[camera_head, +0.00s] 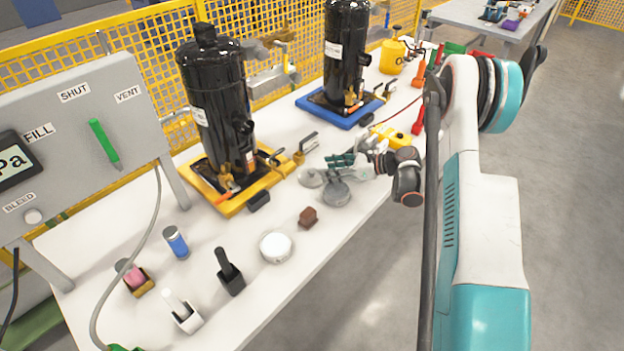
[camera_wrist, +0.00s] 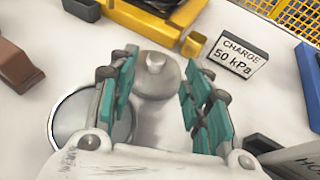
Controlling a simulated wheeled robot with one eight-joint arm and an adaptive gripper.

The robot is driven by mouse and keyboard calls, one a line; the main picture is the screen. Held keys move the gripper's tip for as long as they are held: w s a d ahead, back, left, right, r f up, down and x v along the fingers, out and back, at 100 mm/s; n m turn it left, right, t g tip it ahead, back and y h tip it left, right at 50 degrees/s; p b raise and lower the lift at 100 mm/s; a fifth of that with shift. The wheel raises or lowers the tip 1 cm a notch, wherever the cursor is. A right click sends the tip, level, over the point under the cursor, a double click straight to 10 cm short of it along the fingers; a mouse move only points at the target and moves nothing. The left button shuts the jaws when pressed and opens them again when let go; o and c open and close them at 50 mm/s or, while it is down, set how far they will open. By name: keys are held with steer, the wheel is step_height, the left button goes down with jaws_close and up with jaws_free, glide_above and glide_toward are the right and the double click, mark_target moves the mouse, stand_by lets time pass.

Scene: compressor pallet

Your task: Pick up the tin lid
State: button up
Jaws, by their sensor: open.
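The tin lid is a grey disc with a small round knob on top. It lies on the white table (camera_head: 240,310), left of my gripper (camera_head: 342,163) in the head view (camera_head: 309,179). In the wrist view the lid (camera_wrist: 168,84) shows between the teal finger pads of my gripper (camera_wrist: 160,88). The pads stand apart on either side of the knob and do not touch it. A round grey tin (camera_head: 336,194) sits beside the lid; it also shows at lower left in the wrist view (camera_wrist: 70,115), partly hidden by my gripper.
A brown block (camera_head: 308,217) and a white round container (camera_head: 275,247) stand nearer the front. A yellow base (camera_head: 228,207) with a black compressor (camera_head: 215,100) is behind the lid. A "CHARGE 50 kPa" sign (camera_wrist: 238,55) stands close to it. A blue base (camera_head: 338,113) lies farther right.

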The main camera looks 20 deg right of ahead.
mark_target(312, 171)
steer(key=b+x, duration=0.1)
steer(key=x, duration=0.1)
steer(key=b+x, duration=0.1)
steer(key=x, duration=0.2)
steer(key=shift+s+f, duration=0.15)
steer(key=shift+s, duration=0.1)
jaws_close()
